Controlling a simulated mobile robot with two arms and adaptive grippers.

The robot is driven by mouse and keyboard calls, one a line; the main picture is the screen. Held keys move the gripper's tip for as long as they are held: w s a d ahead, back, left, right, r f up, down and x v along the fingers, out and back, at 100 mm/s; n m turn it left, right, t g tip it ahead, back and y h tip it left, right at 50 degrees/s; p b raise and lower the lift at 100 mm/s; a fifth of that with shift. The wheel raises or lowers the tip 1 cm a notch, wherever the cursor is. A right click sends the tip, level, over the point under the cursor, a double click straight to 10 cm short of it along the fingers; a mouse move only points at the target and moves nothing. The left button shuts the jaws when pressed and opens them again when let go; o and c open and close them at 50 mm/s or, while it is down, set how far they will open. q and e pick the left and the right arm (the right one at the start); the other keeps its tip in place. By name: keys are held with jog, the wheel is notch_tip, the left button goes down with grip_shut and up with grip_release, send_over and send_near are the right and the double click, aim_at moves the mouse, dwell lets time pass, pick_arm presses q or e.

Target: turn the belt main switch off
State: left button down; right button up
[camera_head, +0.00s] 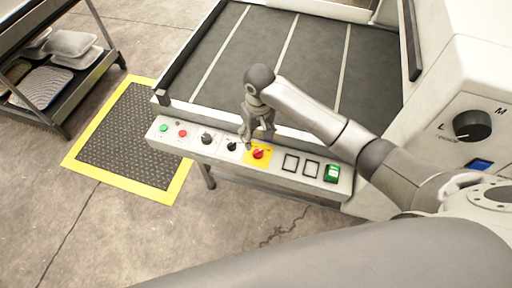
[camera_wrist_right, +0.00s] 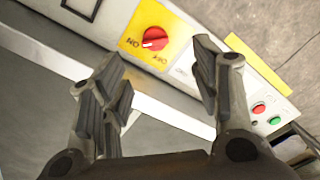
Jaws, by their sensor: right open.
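The belt main switch is a red rotary knob (camera_head: 258,154) on a yellow plate, set in the pale control panel (camera_head: 224,151) at the front of the belt. My right gripper (camera_head: 257,138) is open and empty, just above the panel beside the knob. In the wrist view its two fingers (camera_wrist_right: 158,62) stand apart, with the knob beyond the tips, not between them. My left gripper is not in view.
The panel also bears a green button (camera_head: 164,128), a red button (camera_head: 183,133), black knobs (camera_head: 207,138) and a green rocker switch (camera_head: 332,173). A machine with an L–M dial (camera_head: 472,125) stands right. The dark belt (camera_head: 262,60) lies behind; a yellow-edged mat (camera_head: 128,136) lies left.

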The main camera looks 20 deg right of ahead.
aim_at(258, 151)
jog(key=f, duration=1)
jog(key=shift+w+d, duration=0.25)
jog(key=shift+d, duration=0.05)
jog(key=shift+c, duration=0.5)
jog(key=shift+r, duration=0.1)
jog(key=c, duration=0.9)
